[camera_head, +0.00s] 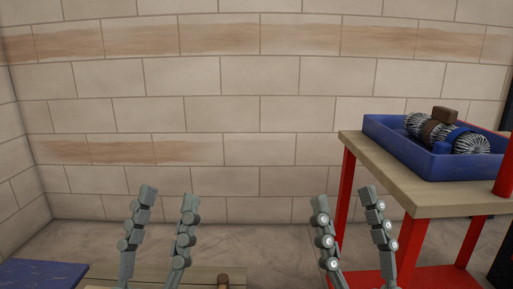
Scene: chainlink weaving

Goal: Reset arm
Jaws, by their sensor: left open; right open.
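My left gripper (169,200) is at the lower left of the middle in the head view. Its two grey jointed fingers stand upright and apart, with nothing between them. My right gripper (344,199) is at the lower right of the middle, left of the red-legged table. Its two grey fingers also point up and are spread apart, empty. Both arms below the fingers are cut off by the bottom edge.
A wooden-topped table (388,181) with red legs stands at the right. It bears a blue tray (398,145) holding coiled metal mesh (470,144). A wooden surface (205,275) and a blue surface (40,273) show low at the left. A block wall (260,80) closes the back.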

